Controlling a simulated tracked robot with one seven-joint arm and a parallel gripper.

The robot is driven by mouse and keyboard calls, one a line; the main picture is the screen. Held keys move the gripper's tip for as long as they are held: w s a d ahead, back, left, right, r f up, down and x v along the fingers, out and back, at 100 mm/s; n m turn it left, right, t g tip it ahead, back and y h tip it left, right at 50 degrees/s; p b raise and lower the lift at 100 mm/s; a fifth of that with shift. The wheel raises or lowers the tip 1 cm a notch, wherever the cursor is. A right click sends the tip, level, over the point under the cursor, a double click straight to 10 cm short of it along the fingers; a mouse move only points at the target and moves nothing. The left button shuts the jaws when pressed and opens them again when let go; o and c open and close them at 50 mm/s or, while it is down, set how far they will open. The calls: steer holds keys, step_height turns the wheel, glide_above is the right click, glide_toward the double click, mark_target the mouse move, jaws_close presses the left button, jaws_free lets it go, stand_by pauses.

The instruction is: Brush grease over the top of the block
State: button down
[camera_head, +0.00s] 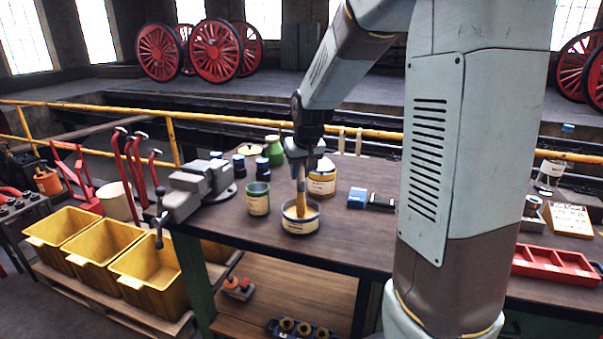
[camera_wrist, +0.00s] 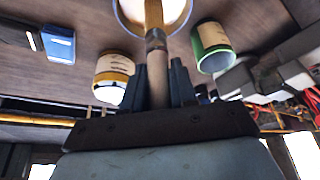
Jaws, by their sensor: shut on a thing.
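My gripper (camera_head: 302,165) is shut on a brush (camera_head: 301,197) with a wooden handle, held roughly upright with its lower end inside an open grease pot (camera_head: 300,228) on the bench. In the wrist view the brush (camera_wrist: 157,78) runs between my two dark fingers (camera_wrist: 158,88) toward the pot, whose rim (camera_wrist: 121,18) shows at the top edge. The brush tip is hidden in the pot, so I cannot tell whether it carries grease. A small blue block-like item (camera_head: 357,197) lies right of the pot, also in the wrist view (camera_wrist: 60,44); I cannot tell whether it is the task's block.
A green tin (camera_head: 258,199) and a yellow-and-white tin (camera_head: 322,184) stand close to the pot. A grey vise (camera_head: 194,190) is at the bench's left end. A dark item (camera_head: 381,203) lies beside the blue one. A red tray (camera_head: 551,268) is far right. Bench front is clear.

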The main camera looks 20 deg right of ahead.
steer(key=shift+r, duration=3.15)
